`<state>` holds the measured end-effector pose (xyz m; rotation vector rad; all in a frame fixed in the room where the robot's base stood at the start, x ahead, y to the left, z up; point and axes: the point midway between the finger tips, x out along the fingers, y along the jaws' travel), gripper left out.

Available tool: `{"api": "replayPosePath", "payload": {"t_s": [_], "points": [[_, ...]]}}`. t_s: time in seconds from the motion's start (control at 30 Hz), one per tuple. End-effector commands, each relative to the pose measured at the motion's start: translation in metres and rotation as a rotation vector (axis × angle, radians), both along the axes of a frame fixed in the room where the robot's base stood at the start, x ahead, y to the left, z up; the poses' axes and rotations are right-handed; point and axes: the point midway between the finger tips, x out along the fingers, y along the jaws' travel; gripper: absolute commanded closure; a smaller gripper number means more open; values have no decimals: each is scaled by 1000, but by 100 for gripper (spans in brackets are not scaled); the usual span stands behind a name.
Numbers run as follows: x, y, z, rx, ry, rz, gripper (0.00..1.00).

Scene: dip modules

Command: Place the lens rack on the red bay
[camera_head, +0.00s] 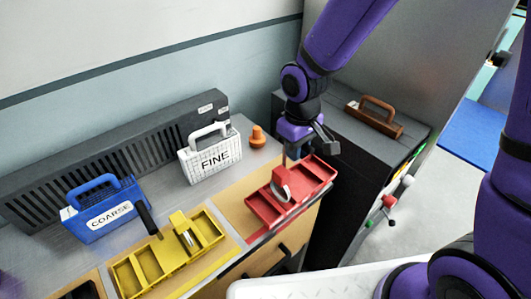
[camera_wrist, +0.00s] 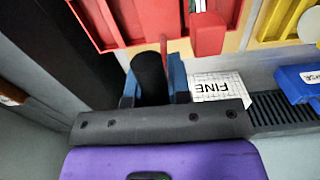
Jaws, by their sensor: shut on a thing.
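The red bay (camera_head: 262,208) is a tray with several compartments on the right part of the counter; it also shows at the top of the wrist view (camera_wrist: 115,40). My gripper (camera_head: 291,152) is above its back side, and in the wrist view it is shut on a black cylindrical handle (camera_wrist: 150,70) beside the red bay's edge. A pale grey rounded piece (camera_head: 282,187) shows on the bay. A brown rack with an arched handle (camera_head: 376,121), possibly the lens rack, sits on the dark cabinet, apart from my gripper.
A white FINE basket (camera_head: 208,164) and a blue COARSE basket (camera_head: 112,222) stand by the slotted grey back strip. An orange knob (camera_head: 257,138) stands behind. The dark cabinet (camera_head: 340,150) adjoins right.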

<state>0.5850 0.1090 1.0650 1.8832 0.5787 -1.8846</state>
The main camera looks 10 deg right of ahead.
Motion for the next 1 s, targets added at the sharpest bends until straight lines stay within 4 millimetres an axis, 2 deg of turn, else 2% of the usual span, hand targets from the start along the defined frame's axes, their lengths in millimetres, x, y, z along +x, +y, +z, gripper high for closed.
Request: {"api": "replayPosePath", "payload": {"t_s": [0.1, 0.33, 0.7, 1.0], "points": [[14, 25, -3, 1, 1, 4, 100], [32, 56, -6, 0, 0, 1, 100], [41, 72, -8, 0, 0, 0, 100], [40, 70, -39, -1, 2, 1, 100]]}}
